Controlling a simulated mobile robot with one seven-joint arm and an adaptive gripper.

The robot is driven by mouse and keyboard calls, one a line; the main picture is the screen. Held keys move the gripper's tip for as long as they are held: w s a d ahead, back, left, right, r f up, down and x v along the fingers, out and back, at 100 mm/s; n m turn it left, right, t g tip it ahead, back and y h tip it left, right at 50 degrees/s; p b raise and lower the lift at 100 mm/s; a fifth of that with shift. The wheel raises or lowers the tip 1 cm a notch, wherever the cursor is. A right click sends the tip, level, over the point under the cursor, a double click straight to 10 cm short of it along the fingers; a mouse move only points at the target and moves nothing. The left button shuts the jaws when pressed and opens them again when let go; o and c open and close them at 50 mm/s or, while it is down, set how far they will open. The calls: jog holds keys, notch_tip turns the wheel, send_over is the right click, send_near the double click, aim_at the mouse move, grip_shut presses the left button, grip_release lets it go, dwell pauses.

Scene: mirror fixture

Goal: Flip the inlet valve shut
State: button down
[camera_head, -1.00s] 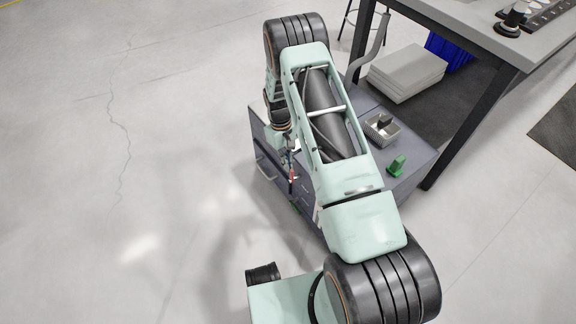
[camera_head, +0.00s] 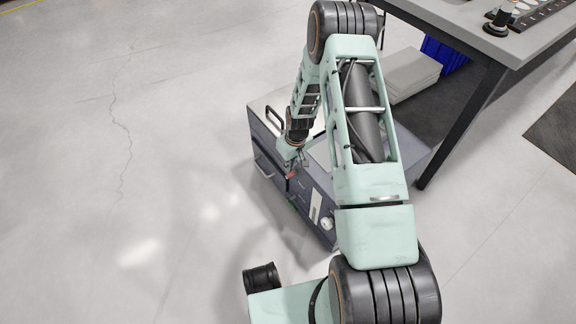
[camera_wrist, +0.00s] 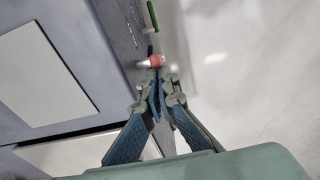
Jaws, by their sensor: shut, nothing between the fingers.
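A grey cabinet (camera_head: 264,138) stands on the floor, partly behind my arm. On its front side is a small red part (camera_head: 291,175), which shows as a red and white piece in the wrist view (camera_wrist: 155,61). I cannot tell for sure which of these is the inlet valve. My gripper (camera_wrist: 161,80) is shut and empty, its tips right by the red part. Whether they touch it is unclear.
A dark handle (camera_head: 274,116) is at the cabinet's back left. White panels (camera_wrist: 40,75) lie on the cabinet's surface. A workbench (camera_head: 455,22) with dark legs stands behind at right, white slabs (camera_head: 410,72) beneath it. The floor at left is clear.

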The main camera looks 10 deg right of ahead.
jog(key=shift+s+d+f+b, duration=0.2)
jog(key=shift+s+d+b, duration=0.1)
jog(key=shift+s, duration=0.35)
jog(key=shift+s+d+f, duration=0.1)
jog(key=shift+s, duration=0.15)
jog(key=t, duration=0.1)
jog(key=t+y+b, duration=0.1)
jog(key=shift+s+d+f+t, duration=0.1)
jog(key=shift+s+t, duration=0.25)
jog(key=shift+t, duration=0.05)
jog(key=shift+s+d+f+b, duration=0.2)
jog(key=shift+s+f+b, duration=0.2)
jog(key=shift+s, duration=0.1)
jog(key=shift+s+d+f+b, duration=0.25)
jog(key=shift+s+f, duration=0.1)
jog(key=shift+s, duration=0.1)
jog(key=shift+w+a, duration=0.1)
